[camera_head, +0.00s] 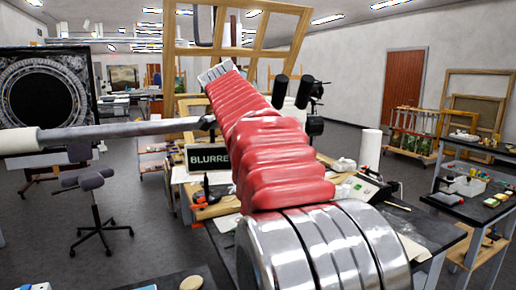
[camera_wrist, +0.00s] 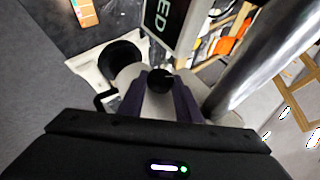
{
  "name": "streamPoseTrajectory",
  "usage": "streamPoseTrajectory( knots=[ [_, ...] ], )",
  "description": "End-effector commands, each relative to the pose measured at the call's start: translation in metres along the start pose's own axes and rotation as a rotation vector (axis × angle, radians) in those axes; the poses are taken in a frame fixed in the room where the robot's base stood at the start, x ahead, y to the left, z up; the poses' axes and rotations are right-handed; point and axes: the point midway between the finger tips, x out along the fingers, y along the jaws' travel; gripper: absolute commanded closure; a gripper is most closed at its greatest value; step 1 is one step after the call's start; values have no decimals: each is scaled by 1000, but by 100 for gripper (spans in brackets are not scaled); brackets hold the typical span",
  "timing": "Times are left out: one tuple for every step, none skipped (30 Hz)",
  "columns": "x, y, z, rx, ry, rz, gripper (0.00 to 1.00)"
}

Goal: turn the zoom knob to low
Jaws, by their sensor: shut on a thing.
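The microscope shows two black eyepieces (camera_head: 292,92) just right of my red arm sleeve in the head view. Its body is mostly hidden behind my arm. In the wrist view, pale microscope parts with a wide black round end (camera_wrist: 120,54) lie just past my fingers. My gripper (camera_wrist: 161,92) has its two dark purple fingers on either side of a small dark round knob (camera_wrist: 160,81), which looks like the zoom knob. The fingers are shut on it. No knob marking is readable. My gripper is hidden in the head view.
A metal boom (camera_head: 120,132) runs left from the microscope; a thick metal pole (camera_wrist: 275,55) is close at right in the wrist view. A stool (camera_head: 97,205) stands left on open floor.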

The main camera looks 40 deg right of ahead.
Motion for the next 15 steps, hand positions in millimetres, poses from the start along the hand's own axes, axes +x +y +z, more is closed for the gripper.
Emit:
streamPoseTrajectory(
  knots=[
    [4,1,2,-9,-1,28,92],
    [4,1,2,-14,-3,38,92],
    [4,0,1,-20,-3,54,92],
    [4,0,2,-26,-4,65,92],
    [4,0,1,-30,-4,75,92],
    [4,0,1,-35,-6,89,92],
    [4,0,2,-39,-7,98,92],
    [4,0,2,-44,-8,109,92],
    [4,-1,1,-47,-9,119,92],
    [4,0,1,-52,-9,130,92],
    [4,-1,1,-56,-9,137,92],
    [4,-1,1,-60,-10,149,92],
    [4,-1,1,-63,-10,155,92],
    [4,-1,1,-66,-11,163,92],
    [4,-1,1,-71,-12,174,92]
  ],
)
